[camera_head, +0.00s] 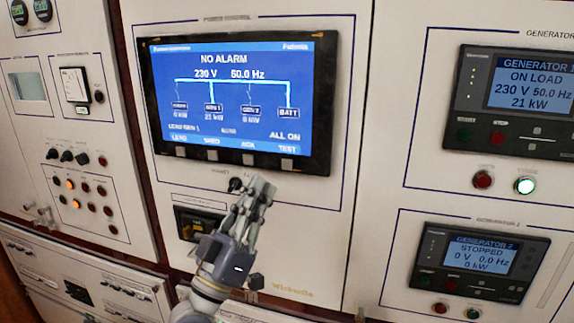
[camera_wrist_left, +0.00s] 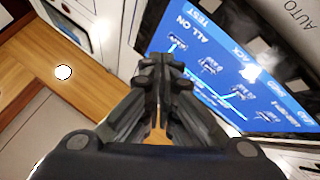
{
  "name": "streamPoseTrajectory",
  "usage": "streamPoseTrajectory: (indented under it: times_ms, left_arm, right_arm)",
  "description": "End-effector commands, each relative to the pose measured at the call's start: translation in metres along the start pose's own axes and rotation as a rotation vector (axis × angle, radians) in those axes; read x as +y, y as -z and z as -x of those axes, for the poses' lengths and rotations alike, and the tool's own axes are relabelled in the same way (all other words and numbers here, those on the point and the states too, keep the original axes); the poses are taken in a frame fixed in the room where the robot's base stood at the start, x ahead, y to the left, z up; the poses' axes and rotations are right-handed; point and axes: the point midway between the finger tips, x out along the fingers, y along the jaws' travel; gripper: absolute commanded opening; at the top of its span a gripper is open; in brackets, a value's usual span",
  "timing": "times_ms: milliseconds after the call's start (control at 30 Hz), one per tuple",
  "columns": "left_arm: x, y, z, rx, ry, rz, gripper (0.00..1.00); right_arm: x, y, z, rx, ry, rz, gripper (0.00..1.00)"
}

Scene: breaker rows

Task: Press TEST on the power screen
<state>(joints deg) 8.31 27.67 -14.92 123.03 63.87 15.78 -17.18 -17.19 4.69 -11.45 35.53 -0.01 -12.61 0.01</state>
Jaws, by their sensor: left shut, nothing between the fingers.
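The power screen (camera_head: 240,85) is a blue display in a black bezel on the white panel, reading NO ALARM. The TEST label (camera_head: 287,149) is at its lower right, with a small grey button (camera_head: 287,164) below it in the bezel. My left gripper (camera_head: 258,186) is shut and empty, its fingertips showing just below the bezel, down and left of that button. In the left wrist view the shut fingers (camera_wrist_left: 161,64) overlap the edge of the turned screen (camera_wrist_left: 215,65), with TEST (camera_wrist_left: 209,20) up and right of them. I cannot tell the gap to the panel.
Other grey buttons sit left along the bezel under LEAD, SHED and ACK (camera_head: 247,159). A small dark knob (camera_head: 236,185) is close beside the fingertips. A dark switch unit (camera_head: 200,225) is lower left. Generator panels (camera_head: 515,100) with lit buttons stand to the right.

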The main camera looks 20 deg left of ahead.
Motion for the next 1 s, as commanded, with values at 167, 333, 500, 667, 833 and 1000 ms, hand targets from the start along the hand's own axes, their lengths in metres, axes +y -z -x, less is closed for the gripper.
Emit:
streamPoseTrajectory:
  times_ms: [167, 333, 500, 667, 833, 1000]
  left_arm:
    - [-0.005, -0.005, -0.005, 0.002, -0.001, 0.0, 0.0]
    - [-0.016, -0.017, -0.02, 0.003, -0.001, -0.002, 0.0]
    - [-0.029, -0.03, -0.037, 0.002, -0.001, -0.002, 0.0]
    - [-0.038, -0.039, -0.05, 0.002, 0.0, -0.002, 0.0]
    - [-0.043, -0.044, -0.059, 0.0, 0.0, -0.001, 0.0]
    - [-0.045, -0.045, -0.061, -0.001, 0.0, 0.0, 0.0]
  right_arm:
    - [0.0, 0.0, -0.005, 0.0, 0.0, 0.0, 0.4]
    - [-0.001, -0.001, -0.013, 0.0, 0.001, 0.0, 0.4]
    - [-0.003, -0.002, -0.026, 0.0, 0.002, -0.001, 0.4]
    - [-0.004, -0.002, -0.033, 0.001, 0.004, -0.001, 0.4]
    - [-0.004, -0.003, -0.037, 0.001, 0.004, -0.001, 0.4]
    - [-0.004, -0.003, -0.037, 0.001, 0.004, -0.001, 0.4]
